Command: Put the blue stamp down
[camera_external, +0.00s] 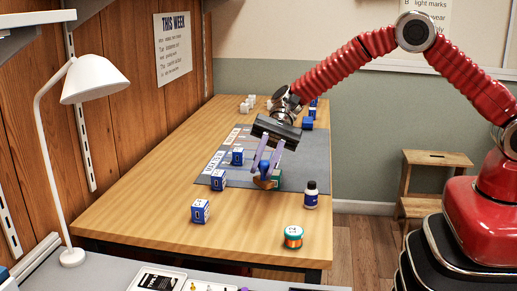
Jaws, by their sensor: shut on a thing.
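My gripper (266,167) reaches down over the grey mat (305,170) on the wooden table. Its two pale purple fingers are shut on the blue stamp (264,168), whose blue upper part shows between the fingertips. A brownish part shows just below it, near the mat's front edge. I cannot tell whether the stamp touches the surface or hangs just above it. A small green item sits right beside or behind it, partly hidden.
Blue-and-white boxes stand at the left (237,156), (218,179), (200,211). A dark bottle (311,195) stands close right of my gripper; an orange-and-green tin (293,237) is nearer the front. White items (248,104) are at the back. A white lamp (92,80) stands left.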

